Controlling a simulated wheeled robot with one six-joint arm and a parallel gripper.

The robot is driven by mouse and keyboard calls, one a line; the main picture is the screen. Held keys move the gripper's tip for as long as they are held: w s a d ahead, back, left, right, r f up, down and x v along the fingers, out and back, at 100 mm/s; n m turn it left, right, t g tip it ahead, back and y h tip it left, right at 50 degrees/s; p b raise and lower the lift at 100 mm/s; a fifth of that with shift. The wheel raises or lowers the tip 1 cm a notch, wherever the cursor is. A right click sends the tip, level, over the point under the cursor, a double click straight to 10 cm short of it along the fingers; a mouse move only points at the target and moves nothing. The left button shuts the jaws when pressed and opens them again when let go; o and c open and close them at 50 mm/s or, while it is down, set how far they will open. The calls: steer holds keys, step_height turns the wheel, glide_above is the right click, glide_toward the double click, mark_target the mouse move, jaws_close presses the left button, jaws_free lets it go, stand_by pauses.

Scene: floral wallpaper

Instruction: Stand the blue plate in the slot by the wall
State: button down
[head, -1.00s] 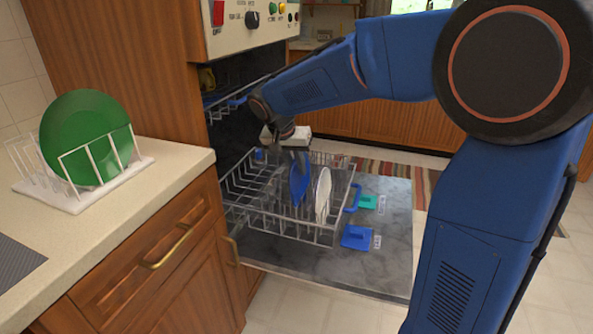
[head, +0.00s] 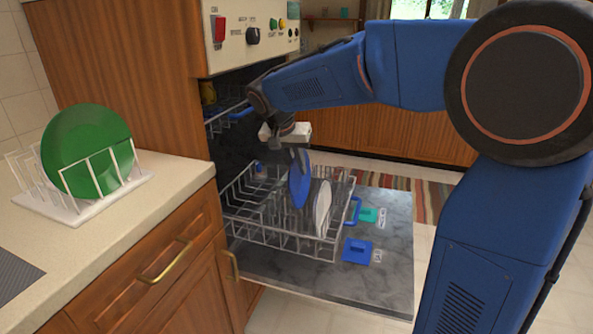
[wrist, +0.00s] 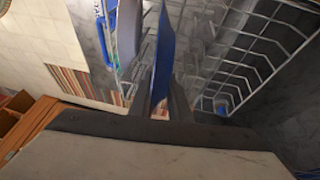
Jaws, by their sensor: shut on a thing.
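The blue plate (head: 299,186) is upright, edge-on, at the dishwasher's lower rack (head: 258,240). My gripper (head: 300,154) is above the rack and shut on the plate's upper edge. In the wrist view the blue plate (wrist: 164,50) stands between the two dark fingers (wrist: 160,100). A white dish rack (head: 66,210) stands on the counter at left by the tiled wall. A green plate (head: 86,145) stands in it, with wire slots on both sides of it. Whether the blue plate's lower edge touches the dishwasher rack is hidden.
A white plate (head: 321,205) stands close to the right of the blue plate. The dishwasher door (head: 300,278) is folded down, with a blue piece (head: 356,251) and a teal piece (head: 368,215) on it. The counter (head: 150,212) is clear in front of the dish rack.

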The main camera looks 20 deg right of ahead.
steer(key=shift+r, duration=1.7)
